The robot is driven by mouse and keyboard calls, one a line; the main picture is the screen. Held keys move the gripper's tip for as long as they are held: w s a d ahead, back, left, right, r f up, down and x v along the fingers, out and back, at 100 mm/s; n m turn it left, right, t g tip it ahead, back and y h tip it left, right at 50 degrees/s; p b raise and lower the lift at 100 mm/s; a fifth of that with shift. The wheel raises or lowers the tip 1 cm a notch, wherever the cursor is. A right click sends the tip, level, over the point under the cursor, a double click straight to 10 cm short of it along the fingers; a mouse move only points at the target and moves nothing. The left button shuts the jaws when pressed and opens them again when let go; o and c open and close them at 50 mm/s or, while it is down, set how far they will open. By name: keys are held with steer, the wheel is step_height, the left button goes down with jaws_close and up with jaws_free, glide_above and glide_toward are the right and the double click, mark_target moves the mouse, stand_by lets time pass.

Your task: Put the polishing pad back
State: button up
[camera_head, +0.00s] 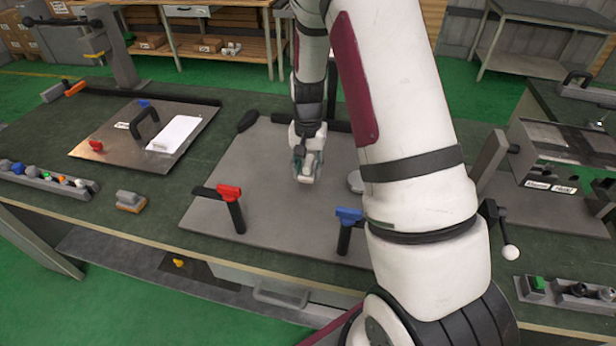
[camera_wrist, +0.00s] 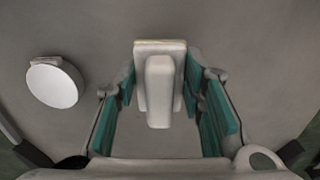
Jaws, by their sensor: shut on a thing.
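The polishing pad (camera_wrist: 160,90) is a pale block with a raised grip along its middle. In the wrist view it sits between the teal fingers of my gripper (camera_wrist: 161,98), which are shut on it. In the head view my gripper (camera_head: 306,166) is over the grey plate (camera_head: 275,222) in the middle of the bench, with the pad (camera_head: 304,178) low at its tips. I cannot tell whether the pad touches the plate.
A round white-topped disc (camera_wrist: 53,82) is left of the pad in the wrist view. A red-topped clamp (camera_head: 229,192) and a blue-topped clamp (camera_head: 348,216) stand at the plate's front edge. A grey-and-orange block (camera_head: 130,201) lies on the bench left of the plate, with bare bench around it.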

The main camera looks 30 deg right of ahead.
mark_target(308, 177)
steer(key=shift+f, duration=1.75)
steer(key=shift+f, duration=0.1)
steer(key=shift+f, duration=0.1)
steer(key=o, duration=1.2)
